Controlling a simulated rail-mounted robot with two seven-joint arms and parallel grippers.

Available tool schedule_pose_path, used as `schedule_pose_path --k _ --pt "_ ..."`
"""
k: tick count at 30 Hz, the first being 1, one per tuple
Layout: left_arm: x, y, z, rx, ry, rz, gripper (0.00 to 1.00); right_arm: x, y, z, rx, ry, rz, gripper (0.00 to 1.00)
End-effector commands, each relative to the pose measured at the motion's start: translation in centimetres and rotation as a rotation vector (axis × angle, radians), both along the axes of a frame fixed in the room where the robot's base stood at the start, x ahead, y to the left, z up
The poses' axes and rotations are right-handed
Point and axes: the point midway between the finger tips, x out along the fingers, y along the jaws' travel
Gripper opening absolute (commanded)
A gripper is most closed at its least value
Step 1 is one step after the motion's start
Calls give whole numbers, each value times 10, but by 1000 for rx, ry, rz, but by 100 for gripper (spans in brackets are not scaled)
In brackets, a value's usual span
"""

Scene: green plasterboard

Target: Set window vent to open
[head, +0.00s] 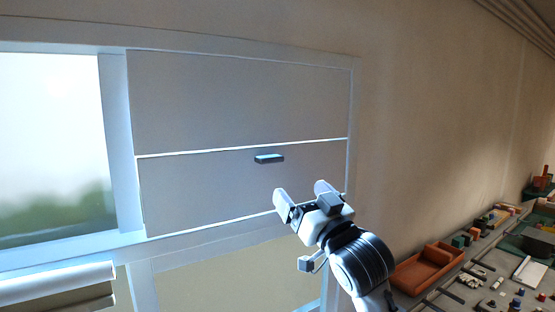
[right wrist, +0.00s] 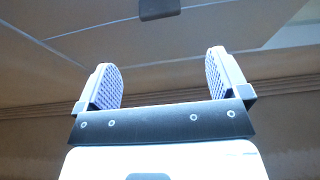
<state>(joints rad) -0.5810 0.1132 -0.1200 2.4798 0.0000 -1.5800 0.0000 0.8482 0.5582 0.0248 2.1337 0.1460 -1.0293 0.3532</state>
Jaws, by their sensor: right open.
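The window vent is a grey panel (head: 225,195) set in a pale frame, with a bright seam separating it from the panel above. A small dark handle (head: 269,158) with a light bluish top sits just below that seam. The handle also shows in the right wrist view (right wrist: 159,9), at the top edge and partly cut off. My right gripper (head: 304,189) is below and to the right of the handle, apart from it. Its fingers (right wrist: 165,80) are spread and empty. My left gripper is not in view.
A bright window pane (head: 50,140) is on the left, above a sill with a pale roll-like bar (head: 55,283). At the lower right, a bench holds an orange tray (head: 428,268) and several small parts. The wall (head: 430,130) right of the window is bare.

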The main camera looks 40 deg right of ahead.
Motion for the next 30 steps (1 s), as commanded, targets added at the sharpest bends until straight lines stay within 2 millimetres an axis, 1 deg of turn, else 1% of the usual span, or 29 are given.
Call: schedule_pose_path --k 1,5,9,15,18,24,30 --pt "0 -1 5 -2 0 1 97 5 -1 5 2 1 1 94" --pt "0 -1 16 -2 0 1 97 25 -4 15 2 4 -1 94" --pt "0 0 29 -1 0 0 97 50 -8 26 1 4 -1 94" --pt "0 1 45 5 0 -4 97 82 -13 39 0 4 0 94" --pt "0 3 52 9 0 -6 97 95 -15 43 0 4 -1 94" --pt "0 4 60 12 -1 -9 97 111 -18 49 -2 2 -1 94" --pt "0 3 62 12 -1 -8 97 118 -19 50 -2 2 0 94"
